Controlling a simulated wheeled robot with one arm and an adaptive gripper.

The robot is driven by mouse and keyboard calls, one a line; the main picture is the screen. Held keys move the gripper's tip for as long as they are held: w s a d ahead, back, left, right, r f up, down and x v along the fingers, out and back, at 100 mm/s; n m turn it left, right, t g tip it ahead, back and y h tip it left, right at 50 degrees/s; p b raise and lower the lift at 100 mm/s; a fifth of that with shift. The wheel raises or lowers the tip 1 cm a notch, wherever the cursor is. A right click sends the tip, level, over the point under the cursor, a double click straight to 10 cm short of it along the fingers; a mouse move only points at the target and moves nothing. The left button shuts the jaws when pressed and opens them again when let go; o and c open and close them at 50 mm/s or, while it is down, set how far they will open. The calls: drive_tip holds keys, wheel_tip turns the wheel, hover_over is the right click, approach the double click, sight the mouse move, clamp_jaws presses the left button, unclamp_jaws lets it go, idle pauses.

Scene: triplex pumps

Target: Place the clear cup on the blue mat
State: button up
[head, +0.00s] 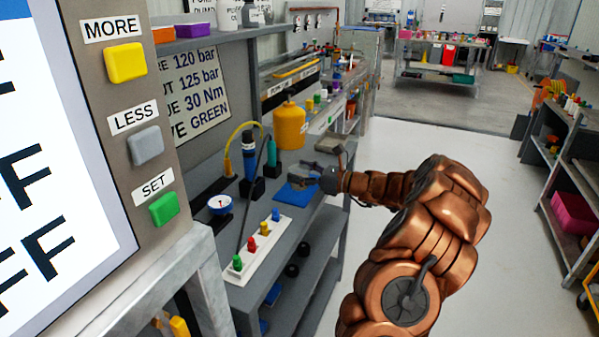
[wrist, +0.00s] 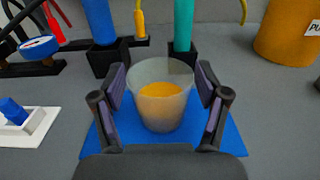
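The clear cup (wrist: 160,98) is upright between the two fingers of my gripper (wrist: 160,90) in the wrist view, with something orange showing in it. The blue mat (wrist: 222,142) lies flat on the grey bench, directly beneath and around the cup in that view. I cannot tell whether the cup's base touches the mat. In the head view, my gripper (head: 328,180) is low at the right edge of the blue mat (head: 290,197); the cup is hard to make out there.
Blue (wrist: 100,22) and teal (wrist: 184,25) cylinders in black holders stand behind the mat. A yellow-orange container (head: 290,127) is at the back. A dial gauge (head: 220,204) and a white strip with coloured knobs (head: 258,247) lie toward the front left.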

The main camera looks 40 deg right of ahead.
drive_tip(key=shift+o, duration=0.3)
drive_tip(key=shift+r, duration=0.15)
drive_tip(key=shift+s+d+r, duration=0.1)
drive_tip(key=shift+s+d, duration=0.05)
drive_tip(key=shift+s, duration=0.05)
drive_tip(key=v, duration=1.1)
drive_tip(key=shift+s+d, duration=0.15)
drive_tip(key=shift+s, duration=0.1)
